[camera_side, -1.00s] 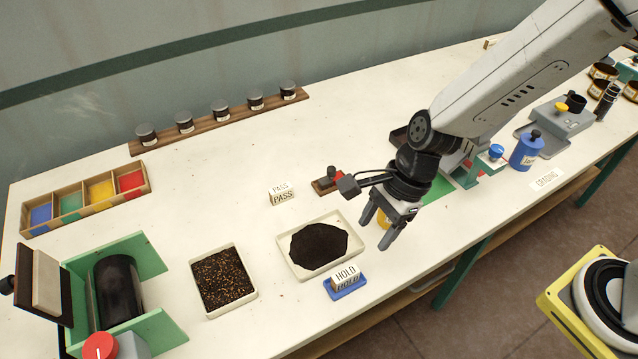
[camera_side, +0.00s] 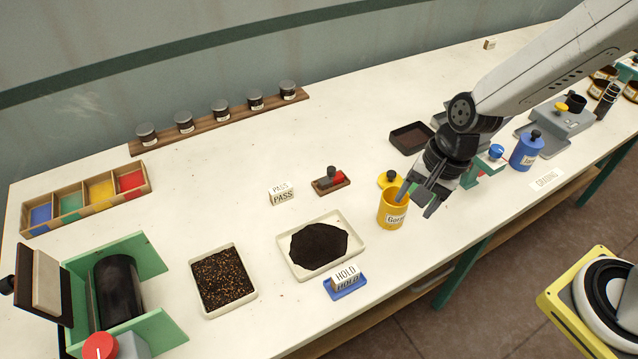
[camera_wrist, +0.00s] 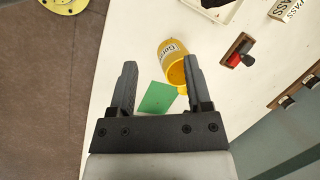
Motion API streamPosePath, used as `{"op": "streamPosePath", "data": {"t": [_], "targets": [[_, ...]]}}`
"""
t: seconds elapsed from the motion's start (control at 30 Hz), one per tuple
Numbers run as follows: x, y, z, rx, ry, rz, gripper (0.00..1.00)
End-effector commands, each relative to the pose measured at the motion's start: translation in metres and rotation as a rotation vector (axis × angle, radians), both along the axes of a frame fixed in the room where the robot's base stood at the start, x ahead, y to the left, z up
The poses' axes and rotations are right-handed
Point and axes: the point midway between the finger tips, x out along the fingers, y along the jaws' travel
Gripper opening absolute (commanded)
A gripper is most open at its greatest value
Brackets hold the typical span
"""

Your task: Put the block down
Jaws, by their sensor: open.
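In the side view, a white block marked HOLD (camera_side: 346,274) stands on a small blue base at the table's front edge, in front of a tray of dark grains. A similar white block marked PASS (camera_side: 282,196) stands on the table behind that tray. It also shows at the top right of the wrist view (camera_wrist: 287,9). My gripper (camera_side: 419,199) is open, with no block between its fingers, over the table beside a yellow can (camera_side: 392,213). In the wrist view, the can (camera_wrist: 170,50) appears near and partly behind the right finger of my gripper (camera_wrist: 160,64).
The tray of dark grains (camera_side: 287,251) and a tray of brown grains (camera_side: 253,291) lie left of the can. A red stamp (camera_side: 331,180) sits behind it. A blue jar (camera_side: 526,150) stands to the right. The table's back middle is clear.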

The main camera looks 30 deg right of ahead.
Motion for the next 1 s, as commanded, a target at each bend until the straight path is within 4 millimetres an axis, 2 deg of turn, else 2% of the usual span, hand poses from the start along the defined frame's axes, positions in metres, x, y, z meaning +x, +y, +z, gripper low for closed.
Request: {"op": "streamPosePath", "data": {"t": [0.1, 0.3, 0.5, 0.7, 1.0], "targets": [[-0.001, -0.034, 0.006, -0.083, -0.087, 0.209, 0.63], [-0.008, -0.083, 0.013, -0.233, -0.190, 0.572, 0.63], [-0.016, -0.115, 0.018, -0.345, -0.236, 0.841, 0.63], [-0.019, -0.125, 0.019, -0.385, -0.247, 0.943, 0.63], [-0.019, -0.125, 0.020, -0.385, -0.248, 0.947, 0.63]]}}
